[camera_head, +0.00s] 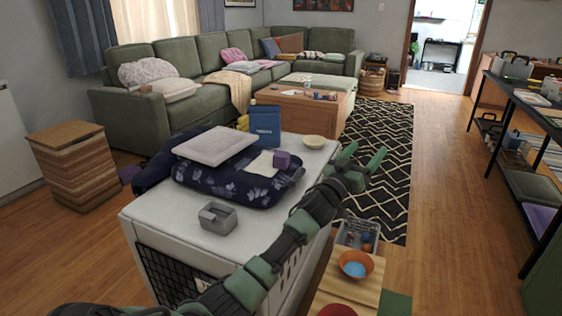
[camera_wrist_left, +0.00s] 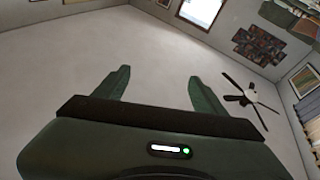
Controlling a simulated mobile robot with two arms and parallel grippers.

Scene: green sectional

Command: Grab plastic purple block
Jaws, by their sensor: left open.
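A small purple block (camera_head: 282,159) sits on a dark blue floral cushion (camera_head: 245,183), near its right end, beside a cream cloth (camera_head: 262,164). The cushion lies on the white top of a crate-like cabinet (camera_head: 273,216). My left gripper (camera_head: 362,158) is to the right of the block, past the cabinet's right side, with its fingers apart and nothing between them. In the left wrist view the open fingers (camera_wrist_left: 153,88) point toward the ceiling, and the block is not visible there. My right gripper is not in view.
A pale flat cushion (camera_head: 215,145), a blue bag (camera_head: 265,125), a cream bowl (camera_head: 314,141) and a grey container (camera_head: 218,217) share the white top. A small wooden table (camera_head: 345,290) with an orange bowl (camera_head: 356,263) stands at the right.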

